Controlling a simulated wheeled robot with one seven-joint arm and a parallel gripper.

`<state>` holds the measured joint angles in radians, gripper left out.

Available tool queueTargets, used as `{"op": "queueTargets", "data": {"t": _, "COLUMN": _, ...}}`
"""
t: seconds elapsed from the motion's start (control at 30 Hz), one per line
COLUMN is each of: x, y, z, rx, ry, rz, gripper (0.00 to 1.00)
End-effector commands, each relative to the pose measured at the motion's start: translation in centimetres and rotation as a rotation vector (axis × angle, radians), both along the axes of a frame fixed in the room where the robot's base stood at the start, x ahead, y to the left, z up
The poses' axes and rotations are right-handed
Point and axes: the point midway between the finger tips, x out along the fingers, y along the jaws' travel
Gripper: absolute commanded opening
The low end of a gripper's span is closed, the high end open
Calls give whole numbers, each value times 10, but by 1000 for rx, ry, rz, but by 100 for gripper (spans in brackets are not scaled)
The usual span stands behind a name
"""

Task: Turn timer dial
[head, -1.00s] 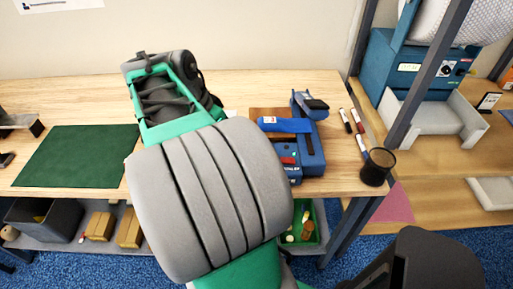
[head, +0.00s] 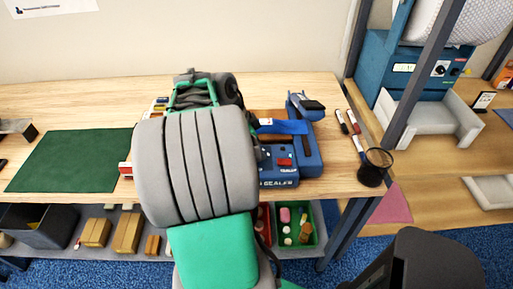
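A blue sealer (head: 307,150) stands on the wooden table, just right of my arm. Its front panel (head: 280,162) has a red switch (head: 284,162) and printed lettering. A dark round part at the panel's left edge may be a dial, but my arm partly covers that side and I cannot tell. A blue bar with a dark-tipped lever rises at its back. A teal machine (head: 405,72) on the right-hand bench also carries a round dial (head: 440,69) on its face. My arm's grey and green links fill the centre, and my gripper's fingers are hidden behind them.
A dark green mat (head: 75,160) lies on the left of the table. Below, a shelf holds a grey bin (head: 40,224), small cartons (head: 96,232) and a green tray (head: 312,230).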

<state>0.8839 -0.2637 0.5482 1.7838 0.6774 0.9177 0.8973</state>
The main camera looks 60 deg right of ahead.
Motion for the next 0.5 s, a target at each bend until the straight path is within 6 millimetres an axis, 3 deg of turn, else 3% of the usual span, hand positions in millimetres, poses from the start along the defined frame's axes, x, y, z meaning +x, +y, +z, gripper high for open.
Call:
{"op": "queueTargets", "data": {"t": 0.33, "x": 0, "y": 0, "z": 0, "rx": 0, "ry": 0, "rz": 1, "gripper": 0}}
{"op": "queueTargets", "data": {"t": 0.5, "x": 0, "y": 0, "z": 0, "rx": 0, "ry": 0, "rz": 1, "gripper": 0}}
